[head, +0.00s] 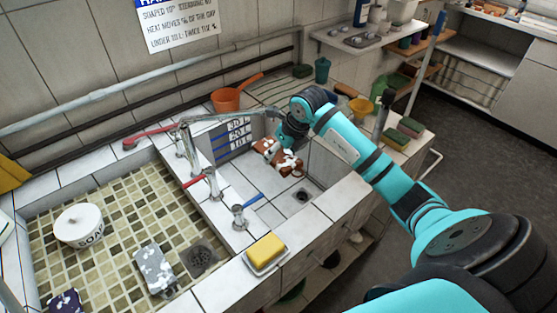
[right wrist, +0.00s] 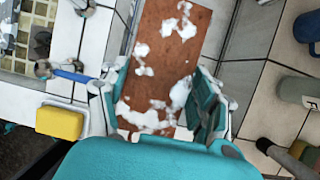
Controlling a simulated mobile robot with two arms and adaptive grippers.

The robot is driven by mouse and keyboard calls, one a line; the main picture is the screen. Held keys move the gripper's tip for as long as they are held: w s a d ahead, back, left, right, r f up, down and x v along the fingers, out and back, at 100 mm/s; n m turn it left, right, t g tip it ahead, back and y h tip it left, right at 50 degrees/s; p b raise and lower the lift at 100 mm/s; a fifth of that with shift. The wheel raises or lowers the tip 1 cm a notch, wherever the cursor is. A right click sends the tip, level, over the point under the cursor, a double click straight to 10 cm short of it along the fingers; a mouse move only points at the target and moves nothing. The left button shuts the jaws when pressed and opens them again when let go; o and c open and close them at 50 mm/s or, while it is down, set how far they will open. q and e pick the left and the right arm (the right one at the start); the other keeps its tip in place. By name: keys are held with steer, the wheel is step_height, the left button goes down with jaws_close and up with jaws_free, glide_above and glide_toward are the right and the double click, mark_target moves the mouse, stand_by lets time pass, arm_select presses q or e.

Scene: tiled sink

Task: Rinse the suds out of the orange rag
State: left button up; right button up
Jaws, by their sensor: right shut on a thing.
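The orange rag (head: 287,164), a rust-orange cloth with white suds, hangs over the right basin (head: 325,165) in the head view. My right gripper (head: 290,143) is shut on it near the end of the metal spout (head: 250,113). In the right wrist view the rag (right wrist: 170,50) stretches away between the two fingers of my right gripper (right wrist: 155,115), with white suds patches scattered over it. The fingers grip its near end. A drain (head: 303,195) shows in the basin floor below. I cannot make out running water. My left gripper does not show.
Red (head: 197,179) and blue (head: 246,204) tap handles stand on the divider. A yellow sponge (head: 266,250) lies on a dish at the front edge. The left basin holds a soap pot (head: 79,226) and a sudsy grey cloth (head: 155,268). Sponges (head: 396,139) sit on the right counter.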

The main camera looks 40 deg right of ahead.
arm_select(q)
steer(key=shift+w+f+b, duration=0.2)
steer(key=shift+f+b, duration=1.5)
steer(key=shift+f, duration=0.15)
arm_select(e)
steer(key=w+d+f, duration=0.1)
steer(key=w+d, duration=0.4)
steer(key=shift+w+f, duration=0.2)
steer(key=shift+f, duration=0.05)
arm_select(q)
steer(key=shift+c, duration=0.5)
